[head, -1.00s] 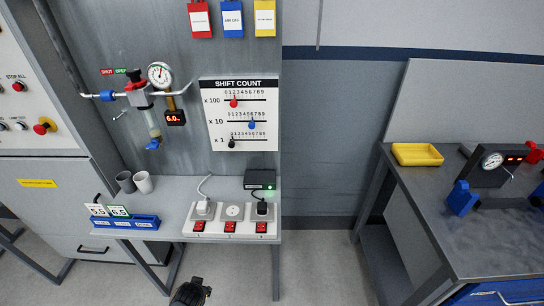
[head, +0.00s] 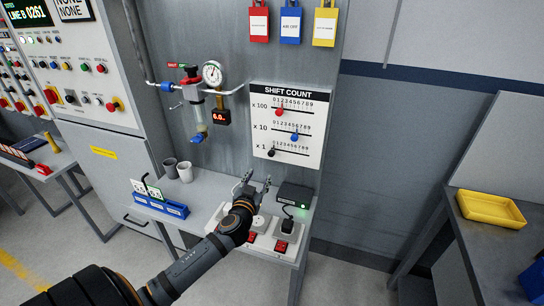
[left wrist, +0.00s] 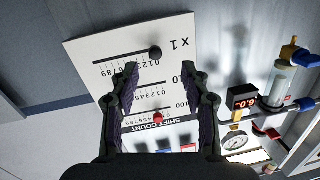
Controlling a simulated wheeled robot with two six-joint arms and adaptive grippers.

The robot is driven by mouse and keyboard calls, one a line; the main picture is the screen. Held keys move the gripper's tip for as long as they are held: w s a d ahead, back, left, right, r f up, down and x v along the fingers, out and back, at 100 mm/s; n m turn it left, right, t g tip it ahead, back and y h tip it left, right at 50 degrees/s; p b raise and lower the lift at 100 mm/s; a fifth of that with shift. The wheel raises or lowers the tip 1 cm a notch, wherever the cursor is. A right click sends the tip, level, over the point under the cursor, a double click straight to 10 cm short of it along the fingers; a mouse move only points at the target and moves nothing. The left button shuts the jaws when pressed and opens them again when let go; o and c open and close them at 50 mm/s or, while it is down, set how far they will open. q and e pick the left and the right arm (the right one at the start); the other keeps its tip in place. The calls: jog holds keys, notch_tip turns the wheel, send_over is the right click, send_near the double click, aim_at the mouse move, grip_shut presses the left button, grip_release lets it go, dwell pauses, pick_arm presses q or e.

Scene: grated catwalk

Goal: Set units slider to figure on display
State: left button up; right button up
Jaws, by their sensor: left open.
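The white SHIFT COUNT board (head: 258,140) hangs on the grey panel with three slider rows. The red knob (head: 278,112) is on the x 100 row, the blue knob (head: 294,136) on x 10. The black knob (head: 271,152) is at the left end of the x 1 row. A green-lit display (head: 33,43) at the upper left reads LINE B and seemingly 0261. My left gripper (head: 257,179) is open and empty, below and in front of the board. In the left wrist view its fingers (left wrist: 160,76) point at the upside-down board; the black knob (left wrist: 155,52) shows just beyond the tips, apart from them.
A shelf (head: 209,188) under the board carries cups (head: 178,171), a blue card holder (head: 160,203), a socket strip and a black box (head: 295,195). A valve and gauge (head: 212,74) stand left of the board. A table with a yellow tray (head: 490,208) is at right.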

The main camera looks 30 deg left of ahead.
aim_at(271, 155)
pick_arm(q)
jog(key=shift+m+t+h, duration=0.3)
jog(key=shift+t+h, duration=0.1)
jog(key=shift+t, duration=0.2)
jog(key=p+x, duration=0.1)
jog(key=x, duration=0.2)
jog(key=r+x, duration=0.1)
jog(key=x, duration=0.3)
jog(key=p+x, duration=0.1)
jog(key=x, duration=0.3)
jog(key=shift+w+d+r+p, duration=0.15)
jog(key=shift+r+p, duration=0.1)
jog(key=shift+p, duration=0.1)
jog(key=shift+w+f, duration=0.1)
jog(key=shift+w, duration=0.2)
grip_shut()
